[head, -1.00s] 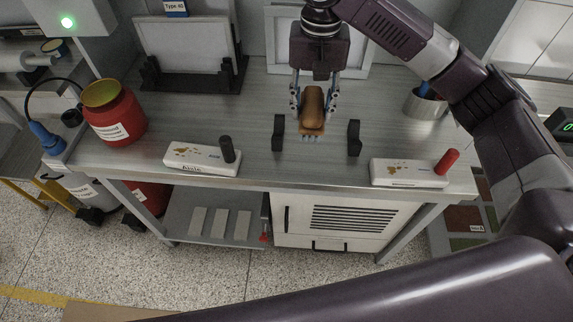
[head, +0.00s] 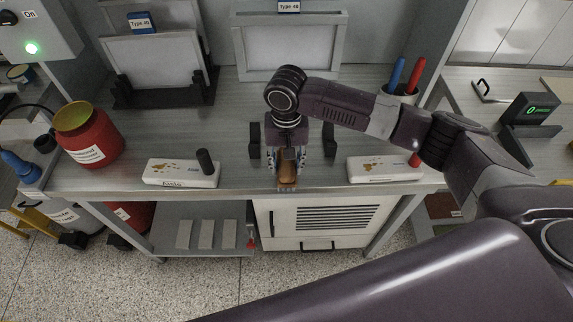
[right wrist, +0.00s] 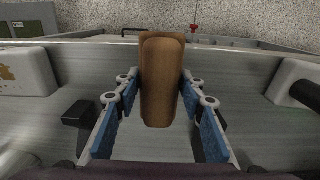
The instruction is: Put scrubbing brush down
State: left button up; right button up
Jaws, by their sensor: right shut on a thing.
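The scrubbing brush (head: 287,174) has a brown wooden back and pale bristles at its lower end. My right gripper (head: 286,165) is shut on it, over the front edge of the metal workbench (head: 240,178). In the right wrist view the brush (right wrist: 161,82) stands between the blue-padded fingers (right wrist: 160,112), with the bench top behind and below it. I cannot tell whether the brush touches the bench. Two black holders (head: 254,141) (head: 328,140) stand on either side of the gripper. My left gripper is not in view.
A red jar (head: 88,138) stands at the far left. A cup (head: 397,97) with blue and red handles and framed screens (head: 289,48) stand behind.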

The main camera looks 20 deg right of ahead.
aim_at(287, 162)
jog(key=shift+f, duration=0.5)
jog(key=o, duration=1)
jog(key=shift+f, duration=0.15)
jog(key=shift+o, duration=0.2)
notch_tip(287, 162, up, 12)
jog(key=shift+r+b, duration=0.2)
jog(key=shift+b, duration=0.85)
